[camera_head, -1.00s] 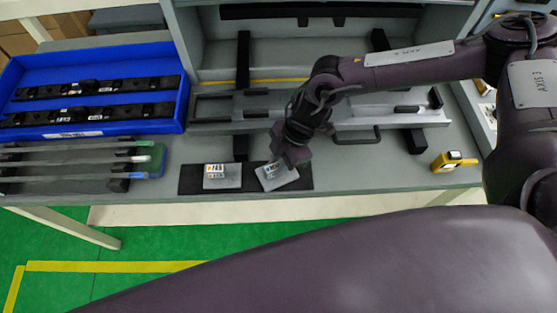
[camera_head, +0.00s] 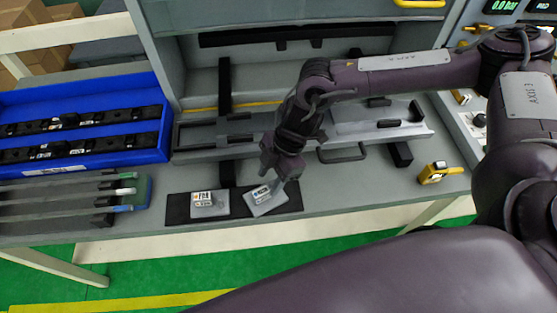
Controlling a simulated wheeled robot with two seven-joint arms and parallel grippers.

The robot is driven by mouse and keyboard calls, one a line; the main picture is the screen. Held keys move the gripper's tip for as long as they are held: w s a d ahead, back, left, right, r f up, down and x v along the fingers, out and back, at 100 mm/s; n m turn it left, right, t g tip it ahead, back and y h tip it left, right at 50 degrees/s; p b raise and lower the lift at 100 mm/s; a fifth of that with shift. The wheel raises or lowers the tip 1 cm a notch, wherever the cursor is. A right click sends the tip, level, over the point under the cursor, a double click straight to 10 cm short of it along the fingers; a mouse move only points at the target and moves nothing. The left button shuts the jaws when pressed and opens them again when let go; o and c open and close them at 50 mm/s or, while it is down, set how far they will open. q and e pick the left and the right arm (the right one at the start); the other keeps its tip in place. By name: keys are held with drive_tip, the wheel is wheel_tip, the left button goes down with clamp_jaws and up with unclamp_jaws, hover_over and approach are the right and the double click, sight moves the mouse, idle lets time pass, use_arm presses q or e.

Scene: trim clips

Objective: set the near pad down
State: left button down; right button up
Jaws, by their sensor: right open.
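Two grey pads with small printed labels lie on a black mat (camera_head: 239,206) at the table's front edge. The left pad (camera_head: 209,210) lies nearly square to the mat. The right pad (camera_head: 266,208) is turned at an angle and lies flat on the mat as far as I can tell. My right gripper (camera_head: 281,178) is open, pointing down just above the back edge of the right pad. Its fingers overlap that edge in the picture, so I cannot tell whether they touch the pad. My left gripper is not in view.
A blue bin (camera_head: 83,153) with dark strips stands at the left, with a rack of rods (camera_head: 60,199) before it. A grey fixture (camera_head: 225,141) lies behind the mat. A yellow device (camera_head: 438,173) sits at the right. The table between mat and device is clear.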

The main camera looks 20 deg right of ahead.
drive_tip(key=b+v, duration=0.1)
drive_tip(key=v, duration=0.7)
drive_tip(key=shift+b, duration=0.4)
drive_tip(key=shift+s, duration=0.1)
